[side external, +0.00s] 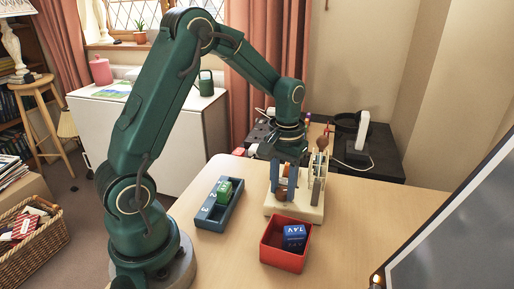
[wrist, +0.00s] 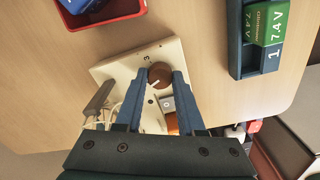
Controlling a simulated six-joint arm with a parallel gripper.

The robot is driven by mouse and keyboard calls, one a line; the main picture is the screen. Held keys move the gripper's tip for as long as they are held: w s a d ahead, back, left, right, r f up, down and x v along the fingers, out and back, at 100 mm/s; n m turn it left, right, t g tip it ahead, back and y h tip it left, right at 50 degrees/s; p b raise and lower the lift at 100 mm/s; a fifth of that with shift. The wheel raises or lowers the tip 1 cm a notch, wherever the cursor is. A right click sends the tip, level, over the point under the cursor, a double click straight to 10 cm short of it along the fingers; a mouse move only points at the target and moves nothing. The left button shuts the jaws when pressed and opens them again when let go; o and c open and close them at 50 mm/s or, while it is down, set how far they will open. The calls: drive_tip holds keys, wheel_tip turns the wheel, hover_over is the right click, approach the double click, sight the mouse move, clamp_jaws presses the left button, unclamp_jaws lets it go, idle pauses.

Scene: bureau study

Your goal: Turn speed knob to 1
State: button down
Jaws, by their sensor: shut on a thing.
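The speed knob (wrist: 159,72) is a round brown knob with a white pointer line, on a cream base plate (wrist: 112,69). A figure 3 is printed beside it; other marks are too small to read surely. The pointer slants towards the lower left in the wrist view and does not point at the 3. My gripper (wrist: 160,79) has its two blue fingers shut on the knob's sides. In the side external view my gripper (side external: 281,188) reaches down to the knob (side external: 281,196) at the front of the device's cream base (side external: 296,209).
A blue numbered tray (side external: 211,217) holding a green 7.4V block (side external: 224,192) lies left of the device. A red box (side external: 283,262) with a blue 7.4V block (side external: 294,235) stands in front. An upright wheel assembly (side external: 317,171) rises behind the knob. Right table is clear.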

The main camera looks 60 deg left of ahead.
sight(283, 191)
idle(0.4)
drive_tip(key=c, duration=0.8)
unclamp_jaws()
drive_tip(key=shift+r, duration=2.6)
drive_tip(key=shift+r, duration=0.1)
drive_tip(key=s+d+r+m+t, duration=0.2)
drive_tip(key=s+d+r+t, duration=0.25)
drive_tip(key=r, duration=0.45)
drive_tip(key=shift+s+d+f+m+t, duration=0.2)
drive_tip(key=shift+s+d+f+m, duration=0.3)
drive_tip(key=shift+s, duration=0.95)
drive_tip(key=shift+s+d+f+m+t, duration=0.15)
drive_tip(key=shift+s+d+f+m, duration=0.3)
drive_tip(key=shift+s, duration=1.05)
drive_tip(key=shift+s+d+f+m+t, duration=0.2)
drive_tip(key=shift+s+d+f+m, duration=0.25)
drive_tip(key=shift+s, duration=1)
